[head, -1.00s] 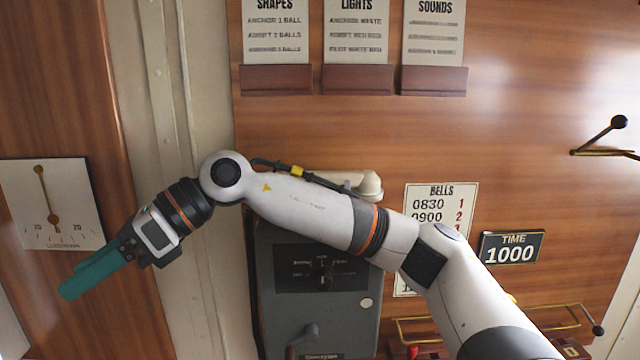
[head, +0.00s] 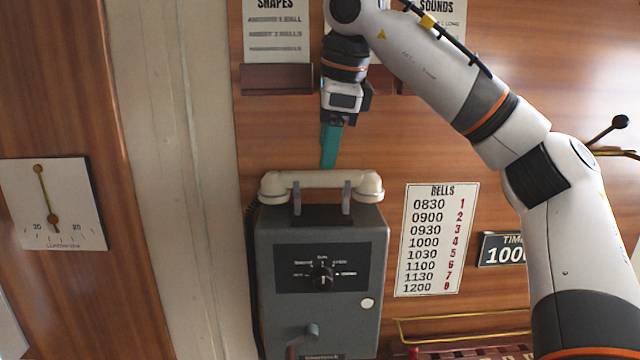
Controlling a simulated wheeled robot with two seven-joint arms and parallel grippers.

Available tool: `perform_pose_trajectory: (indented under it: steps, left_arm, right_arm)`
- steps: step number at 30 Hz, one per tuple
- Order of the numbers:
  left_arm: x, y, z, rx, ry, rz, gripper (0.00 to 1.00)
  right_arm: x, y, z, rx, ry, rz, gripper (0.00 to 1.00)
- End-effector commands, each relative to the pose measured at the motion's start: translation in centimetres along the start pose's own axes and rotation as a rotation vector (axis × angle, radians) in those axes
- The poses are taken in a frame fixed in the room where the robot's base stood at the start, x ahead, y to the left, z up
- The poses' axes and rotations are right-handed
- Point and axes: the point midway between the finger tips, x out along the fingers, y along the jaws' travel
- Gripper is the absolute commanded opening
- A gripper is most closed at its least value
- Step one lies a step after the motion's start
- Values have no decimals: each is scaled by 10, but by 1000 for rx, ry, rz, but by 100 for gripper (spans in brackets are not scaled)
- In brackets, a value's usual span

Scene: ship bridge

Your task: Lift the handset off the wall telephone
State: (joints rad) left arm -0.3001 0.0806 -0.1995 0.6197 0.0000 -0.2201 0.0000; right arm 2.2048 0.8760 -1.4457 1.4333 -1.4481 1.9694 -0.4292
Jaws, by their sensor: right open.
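The wall telephone (head: 345,230) is a grey box with a dial plate and a crank, mounted on the wood panel. Its cream handset (head: 321,180) lies level across two cradle prongs on top. My right gripper (head: 329,165) comes down from above with teal fingers pointing down. Its fingertips are just above the middle of the handset, or in front of the wall there; the exact gap cannot be told. It is open and holds nothing; the fingers overlap in this view. My left gripper is not in view.
A bells card (head: 437,240) and a time sign (head: 502,249) hang right of the telephone. A brass rail (head: 460,318) runs below them. A clinometer (head: 53,205) is at the left. Card holders (head: 277,79) sit above. A dark cord hangs along the telephone's left side.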

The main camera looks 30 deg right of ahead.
Motion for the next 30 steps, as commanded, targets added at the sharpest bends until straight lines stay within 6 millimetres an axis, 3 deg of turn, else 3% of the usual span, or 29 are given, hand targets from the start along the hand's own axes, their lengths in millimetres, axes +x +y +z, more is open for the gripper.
perform_pose_trajectory:
  steps: [8, 12, 16, 25, 30]
  left_arm:
    - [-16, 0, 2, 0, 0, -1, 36]
    - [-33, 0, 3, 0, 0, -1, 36]
    - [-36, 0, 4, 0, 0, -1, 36]
    - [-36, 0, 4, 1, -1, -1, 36]
    - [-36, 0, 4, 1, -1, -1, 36]
  right_arm:
    - [20, 0, -1, -1, -1, -1, 52]
    - [40, -3, -3, -2, -1, -3, 52]
    - [58, -3, -3, 0, 2, -2, 52]
    - [66, -4, -3, -1, 4, -1, 52]
    - [65, -4, -3, -1, 4, -1, 24]
